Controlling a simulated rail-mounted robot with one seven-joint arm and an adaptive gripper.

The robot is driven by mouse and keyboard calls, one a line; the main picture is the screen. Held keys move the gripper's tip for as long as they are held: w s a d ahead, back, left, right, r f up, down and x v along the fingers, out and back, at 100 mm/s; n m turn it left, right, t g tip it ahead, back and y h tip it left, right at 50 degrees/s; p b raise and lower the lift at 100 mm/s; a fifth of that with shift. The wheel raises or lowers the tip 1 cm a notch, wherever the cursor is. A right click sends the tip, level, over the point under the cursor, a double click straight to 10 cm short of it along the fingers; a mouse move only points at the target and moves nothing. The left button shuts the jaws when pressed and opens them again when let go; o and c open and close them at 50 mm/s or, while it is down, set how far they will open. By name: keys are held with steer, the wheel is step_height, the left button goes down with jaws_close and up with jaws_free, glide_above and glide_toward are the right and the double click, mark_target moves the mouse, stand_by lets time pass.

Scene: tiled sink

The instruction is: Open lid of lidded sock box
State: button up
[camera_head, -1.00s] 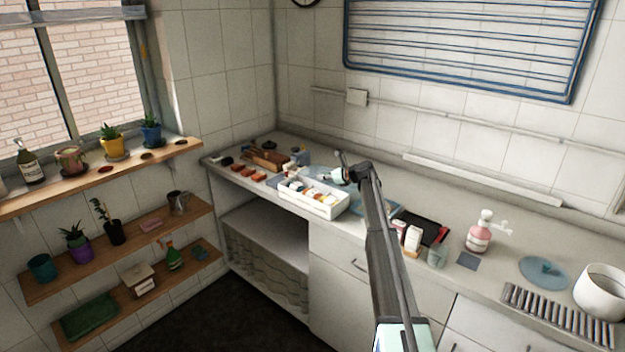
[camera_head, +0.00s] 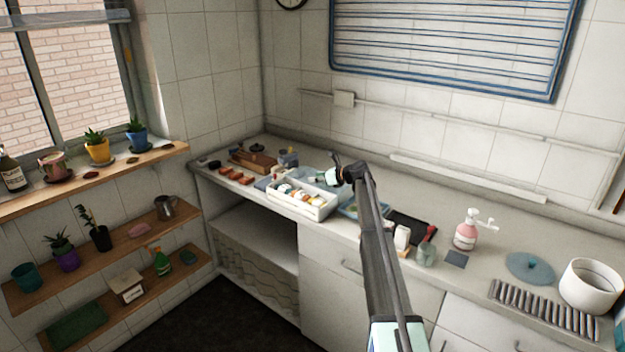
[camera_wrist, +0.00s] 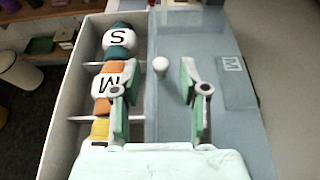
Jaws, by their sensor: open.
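The sock box is a long white box (camera_head: 303,208) on the counter in the head view. In the wrist view its white wall (camera_wrist: 62,125) encloses a row of rolled socks (camera_wrist: 120,40) in divided compartments, with letters S and M showing. A translucent blue-grey lid (camera_wrist: 205,50) lies to the right of the sock row, with a small pale knob (camera_wrist: 160,66). My gripper (camera_wrist: 159,82) is open, its green-padded fingers on either side of the knob with gaps. It also shows over the box in the head view (camera_head: 326,177). Whether the fingertips touch the lid is unclear.
Left of the box are red-brown items (camera_head: 236,175) and a wooden tray (camera_head: 252,160). The wall stands close behind the counter.

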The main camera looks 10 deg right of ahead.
mark_target(333, 190)
steer(key=v, duration=0.8)
steer(key=shift+s+d+r, duration=0.2)
steer(key=shift+s+r, duration=0.05)
steer(key=shift+r, duration=0.1)
